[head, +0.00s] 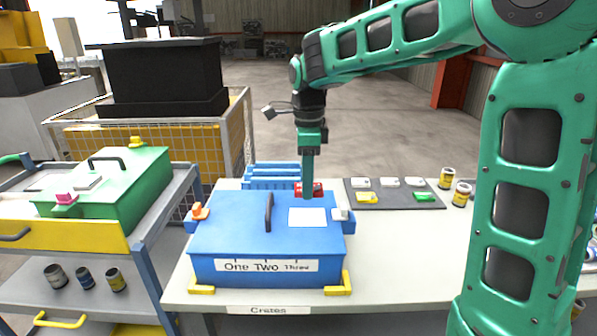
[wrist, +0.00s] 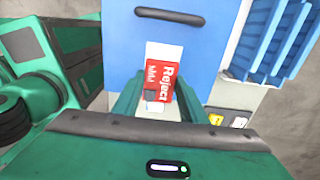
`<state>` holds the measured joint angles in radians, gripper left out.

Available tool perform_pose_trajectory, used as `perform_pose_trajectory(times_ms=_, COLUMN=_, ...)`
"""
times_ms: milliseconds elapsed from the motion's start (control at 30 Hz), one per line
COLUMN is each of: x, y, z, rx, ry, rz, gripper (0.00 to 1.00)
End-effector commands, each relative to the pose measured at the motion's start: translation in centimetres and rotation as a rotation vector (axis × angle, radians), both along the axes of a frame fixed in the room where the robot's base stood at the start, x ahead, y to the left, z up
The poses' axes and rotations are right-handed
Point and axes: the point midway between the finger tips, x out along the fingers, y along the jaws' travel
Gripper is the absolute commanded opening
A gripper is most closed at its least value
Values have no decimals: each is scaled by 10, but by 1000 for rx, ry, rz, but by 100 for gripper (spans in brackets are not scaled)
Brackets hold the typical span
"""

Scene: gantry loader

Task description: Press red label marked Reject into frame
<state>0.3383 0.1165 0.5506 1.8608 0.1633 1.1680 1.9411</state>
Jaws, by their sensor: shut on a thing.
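The red label with "Reject" in white letters (wrist: 165,82) is between the fingers of my gripper (wrist: 158,92) in the wrist view. In the head view a bit of the red label (head: 317,187) shows beside my gripper (head: 308,192), which hides part of it. My gripper is shut on the label. A white rectangular frame (head: 307,217) lies on the lid of the blue crate (head: 236,240). In the wrist view the white frame (wrist: 163,50) shows partly past the label, which covers the rest. I cannot tell whether the label touches it.
A dark mat (head: 394,207) with several white, yellow and green pieces lies right of the blue crate. Two small cans (head: 453,185) stand beyond it. The crate's black handle (head: 268,212) stands up left of the frame. A blue ribbed bin (head: 270,176) is behind.

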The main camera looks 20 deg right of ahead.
Motion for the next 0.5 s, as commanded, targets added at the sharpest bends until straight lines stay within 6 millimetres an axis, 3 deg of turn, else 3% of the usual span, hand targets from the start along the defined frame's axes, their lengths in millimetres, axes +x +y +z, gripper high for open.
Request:
perform_pose_trajectory(times_ms=167, x=0, y=0, z=-3, rx=0, ry=0, rz=0, gripper=17)
perform_pose_trajectory(times_ms=500, x=-1, y=-1, z=-29, rx=0, ry=2, rz=-2, gripper=17)
